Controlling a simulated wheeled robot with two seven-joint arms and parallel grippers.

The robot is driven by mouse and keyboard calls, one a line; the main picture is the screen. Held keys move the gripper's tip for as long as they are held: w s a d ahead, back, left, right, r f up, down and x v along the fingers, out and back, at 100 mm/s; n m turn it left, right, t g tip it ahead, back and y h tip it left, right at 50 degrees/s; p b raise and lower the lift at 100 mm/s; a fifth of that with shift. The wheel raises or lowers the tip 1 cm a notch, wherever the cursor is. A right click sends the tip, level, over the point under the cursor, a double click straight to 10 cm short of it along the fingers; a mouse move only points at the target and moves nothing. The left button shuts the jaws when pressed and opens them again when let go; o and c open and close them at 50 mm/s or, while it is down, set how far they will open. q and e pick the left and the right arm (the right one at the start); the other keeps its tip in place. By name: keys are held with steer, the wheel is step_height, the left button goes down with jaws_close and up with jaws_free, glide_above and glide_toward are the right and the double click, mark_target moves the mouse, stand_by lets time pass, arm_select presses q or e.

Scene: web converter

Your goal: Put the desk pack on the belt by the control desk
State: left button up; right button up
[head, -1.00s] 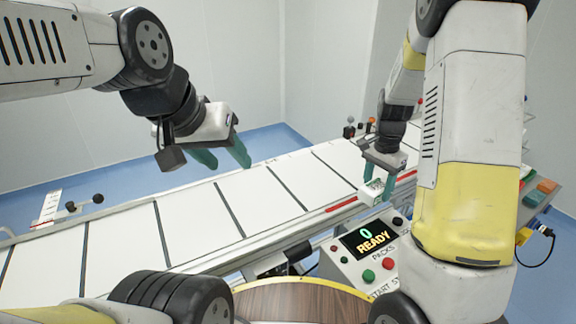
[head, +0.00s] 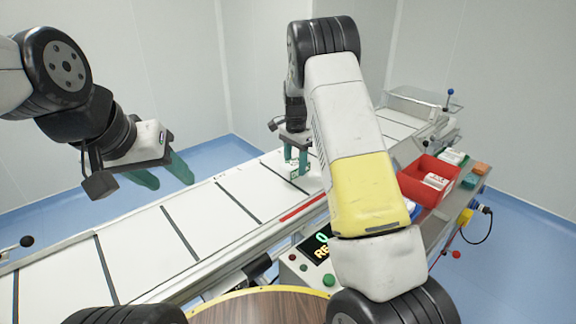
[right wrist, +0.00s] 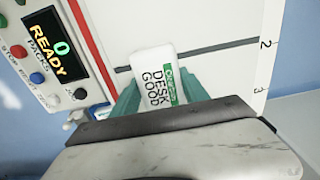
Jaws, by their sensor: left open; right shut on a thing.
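The desk pack (right wrist: 155,75) is a small white box with a green patch and "DESK GOOD" lettering in the right wrist view. My right gripper (head: 298,168) is shut on it, its teal fingers on either side. In the head view the pack (head: 300,182) is low over the white belt (head: 225,200), beyond the red strip. I cannot tell whether it touches the belt. The control desk (head: 303,270) is partly hidden by my right arm; its display (right wrist: 45,45) reads 0 and READY. My left gripper (head: 163,178) is open and empty above the belt's far edge.
A red bin (head: 418,192) holding a white pack (head: 437,181) stands on the side shelf at right. Orange (head: 481,168) and green blocks are near it. A round wooden top (head: 255,308) is in front. The belt at left looks clear.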

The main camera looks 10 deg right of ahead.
mark_target(295, 173)
steer(key=shift+f, duration=1.75)
steer(key=shift+f, duration=0.15)
steer(key=o, duration=1.5)
